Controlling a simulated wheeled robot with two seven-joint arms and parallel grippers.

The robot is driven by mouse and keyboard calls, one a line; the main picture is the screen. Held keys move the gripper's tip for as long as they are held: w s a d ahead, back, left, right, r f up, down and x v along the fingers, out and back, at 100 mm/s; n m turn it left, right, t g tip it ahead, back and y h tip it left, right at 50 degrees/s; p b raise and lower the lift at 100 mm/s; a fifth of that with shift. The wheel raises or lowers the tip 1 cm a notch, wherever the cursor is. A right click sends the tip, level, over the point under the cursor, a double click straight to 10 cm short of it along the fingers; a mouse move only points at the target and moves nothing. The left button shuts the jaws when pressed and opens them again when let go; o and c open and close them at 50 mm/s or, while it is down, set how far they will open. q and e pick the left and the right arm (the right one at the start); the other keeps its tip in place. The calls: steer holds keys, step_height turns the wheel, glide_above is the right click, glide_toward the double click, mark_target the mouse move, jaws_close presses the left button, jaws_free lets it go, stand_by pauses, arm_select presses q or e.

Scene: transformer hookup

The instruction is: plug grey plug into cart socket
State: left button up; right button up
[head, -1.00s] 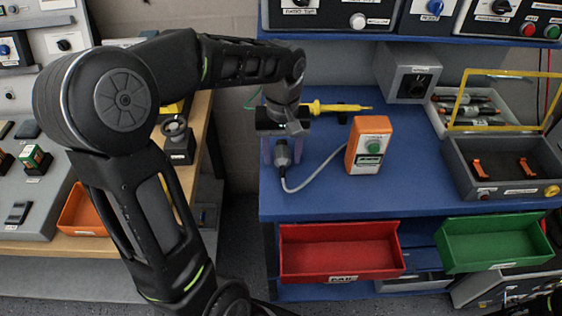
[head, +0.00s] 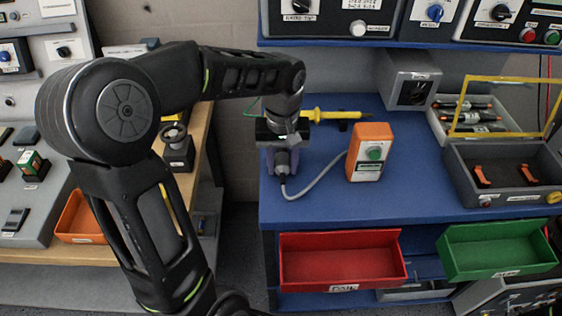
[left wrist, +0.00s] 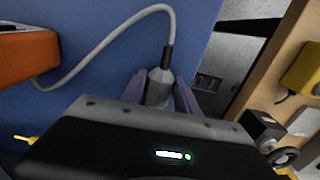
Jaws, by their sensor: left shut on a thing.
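The grey plug (head: 283,168) is at the left end of the blue cart top, between the purple fingers of my left gripper (head: 281,160). The left wrist view also shows the plug (left wrist: 159,86) between both fingers, which are shut on it. Its grey cable (head: 321,179) runs in a loop to an orange box (head: 370,152) with a green button, standing on the cart. A grey box with a dark square opening (head: 409,86) stands at the back of the cart; I cannot tell whether it is the cart socket. My right gripper is not in view.
A yellow tool (head: 335,115) lies behind my left gripper. A tray with several cylinders (head: 480,135) and a grey bin (head: 505,185) stand at the right. Red (head: 342,262) and green (head: 497,250) drawers stick out below. The blue top (head: 325,205) is clear at the front.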

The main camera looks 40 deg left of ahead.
mark_target(282, 162)
arm_select(q)
steer(key=shift+c, duration=1)
steer(key=shift+r+p, duration=2.4)
steer(key=shift+r, duration=0.7)
